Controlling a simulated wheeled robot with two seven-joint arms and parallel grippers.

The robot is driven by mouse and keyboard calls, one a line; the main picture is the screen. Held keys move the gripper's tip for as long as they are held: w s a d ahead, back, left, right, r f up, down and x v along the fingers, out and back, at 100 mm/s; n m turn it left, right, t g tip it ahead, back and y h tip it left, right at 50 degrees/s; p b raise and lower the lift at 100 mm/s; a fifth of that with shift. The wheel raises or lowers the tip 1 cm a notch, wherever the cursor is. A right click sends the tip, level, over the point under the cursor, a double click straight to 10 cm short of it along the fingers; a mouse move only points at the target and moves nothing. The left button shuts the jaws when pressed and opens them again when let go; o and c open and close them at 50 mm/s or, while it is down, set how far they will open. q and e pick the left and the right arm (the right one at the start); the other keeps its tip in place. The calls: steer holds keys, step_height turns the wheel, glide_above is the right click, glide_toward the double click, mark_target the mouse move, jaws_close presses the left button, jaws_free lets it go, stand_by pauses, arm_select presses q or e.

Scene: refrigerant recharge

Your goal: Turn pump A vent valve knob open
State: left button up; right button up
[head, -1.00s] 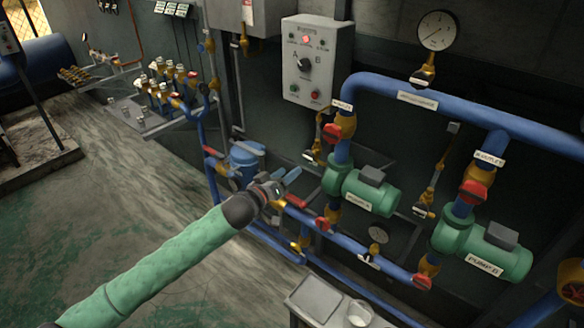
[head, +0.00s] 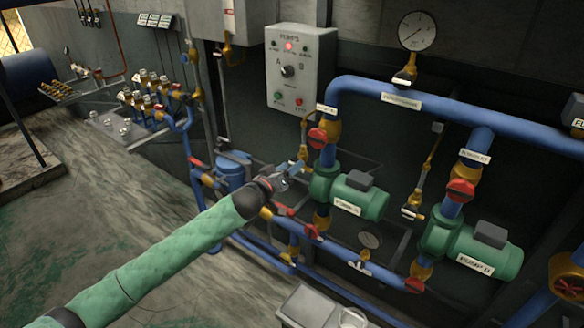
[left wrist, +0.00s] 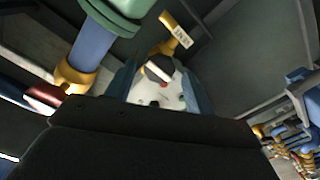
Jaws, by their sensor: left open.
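Pump A (head: 355,196) is the green pump at the centre of the head view, with a blue riser pipe and red-handled valve above it. A thin brass vent line (head: 303,135) hangs just left of that riser. My left gripper (head: 294,171) is open at the lower end of this line, left of the pump. In the left wrist view, a brass fitting with a white tag (left wrist: 181,37) and a dark round knob-like piece (left wrist: 157,68) show between and beyond the open fingers. I cannot tell whether the fingers touch it. My right gripper is not in view.
A grey control box (head: 300,70) hangs on the wall above. Blue pipes with a red-handled valve (head: 312,232) run below my gripper. Pump B (head: 470,250) stands at the right. A blue canister (head: 232,173) stands behind my forearm. The floor at left is clear.

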arm_select(q)
steer(key=shift+w+d, duration=0.4)
steer(key=shift+w, duration=0.1)
steer(key=c, duration=1)
steer(key=shift+o, duration=0.2)
steer(key=n+p, duration=0.1)
steer(key=n, duration=0.1)
steer(key=shift+s+r+n, duration=0.1)
steer(key=shift+r+n, duration=0.05)
steer(key=shift+n, duration=0.15)
steer(key=shift+a+n+p, duration=0.1)
steer(key=shift+n+p, duration=0.55)
steer(key=shift+n, duration=0.35)
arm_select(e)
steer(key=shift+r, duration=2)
